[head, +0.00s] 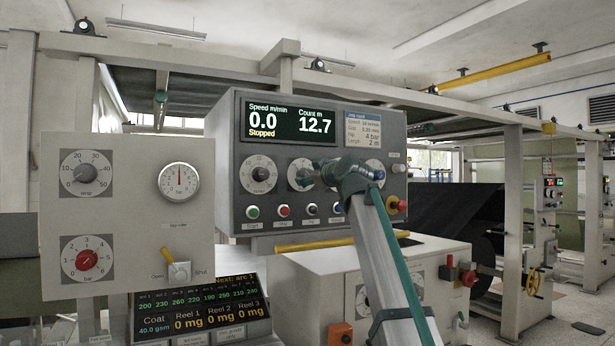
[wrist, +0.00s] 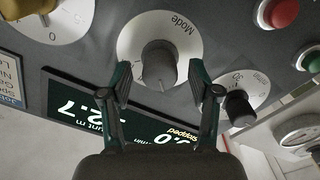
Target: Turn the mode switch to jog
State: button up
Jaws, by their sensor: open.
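The mode switch is a dark grey knob (wrist: 158,65) on a white round dial marked "Mode", which shows upside down in the wrist view. In the head view its white dial (head: 298,175) is partly hidden behind my gripper (head: 318,175). My gripper (wrist: 158,85) is open, with one dark green finger on each side of the knob. Gaps show between the knob and both fingertips, and I see no contact. The knob's pale pointer mark is toward the display side. The position labels around the dial cannot be read.
The display (head: 289,122) above the dials reads "Stopped". A smaller black knob (wrist: 239,107) sits close beside the mode dial. A green button (head: 253,212) and a red button (head: 284,211) are below, and a red emergency knob (head: 398,205) is at the right.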

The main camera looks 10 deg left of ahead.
jog(key=v, duration=1)
